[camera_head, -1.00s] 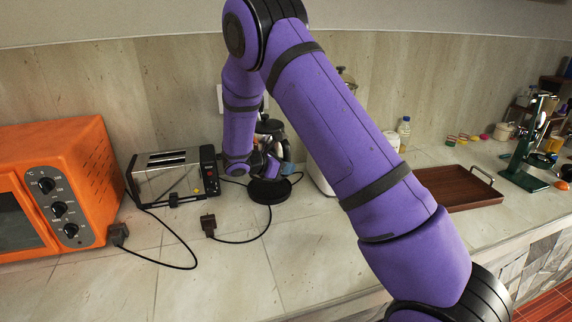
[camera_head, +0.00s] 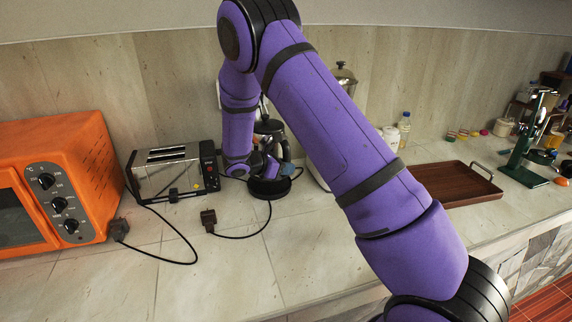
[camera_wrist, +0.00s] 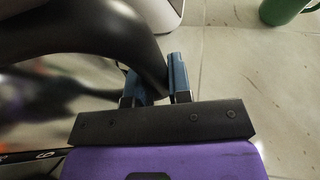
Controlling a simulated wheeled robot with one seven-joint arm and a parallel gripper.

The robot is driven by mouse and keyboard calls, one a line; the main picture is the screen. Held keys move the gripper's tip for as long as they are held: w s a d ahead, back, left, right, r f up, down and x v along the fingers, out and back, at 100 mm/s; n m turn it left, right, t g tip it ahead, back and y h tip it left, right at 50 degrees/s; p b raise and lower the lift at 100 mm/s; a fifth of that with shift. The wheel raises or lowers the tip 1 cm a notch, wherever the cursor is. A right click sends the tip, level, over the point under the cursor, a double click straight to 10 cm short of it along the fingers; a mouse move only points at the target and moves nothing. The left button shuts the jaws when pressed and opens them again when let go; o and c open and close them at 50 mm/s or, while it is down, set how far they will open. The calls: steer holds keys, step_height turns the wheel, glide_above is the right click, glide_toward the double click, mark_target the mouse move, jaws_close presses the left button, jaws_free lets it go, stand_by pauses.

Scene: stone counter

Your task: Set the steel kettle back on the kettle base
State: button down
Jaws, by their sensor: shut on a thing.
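The steel kettle (camera_head: 270,128), with a dark lid and a black handle, shows partly behind my arm in the head view. The black round kettle base (camera_head: 268,190) lies on the counter just under it. My gripper (camera_head: 285,169) is at the handle side, low over the base. In the wrist view my blue-tipped fingers (camera_wrist: 155,82) are shut on the thick black handle (camera_wrist: 112,32), and the kettle's shiny body is blurred at left. The kettle's bottom is hidden, so I cannot tell whether it touches the base.
A toaster (camera_head: 172,172) stands close left of the base, with an orange oven (camera_head: 60,180) beyond it. A plug (camera_head: 208,217) and cord lie in front. A brown tray (camera_head: 455,185) is at right. A green mug (camera_wrist: 283,8) shows in the wrist view.

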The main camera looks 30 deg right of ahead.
steer(key=shift+f, duration=2.4)
stand_by(2.9)
stand_by(0.4)
steer(key=c, duration=1)
jaws_free()
steer(key=shift+o, duration=0.2)
steer(key=shift+a+f, duration=0.1)
steer(key=shift+f, duration=0.05)
steer(key=v, duration=1)
steer(key=shift+a+r, duration=0.3)
steer(key=shift+r, duration=0.05)
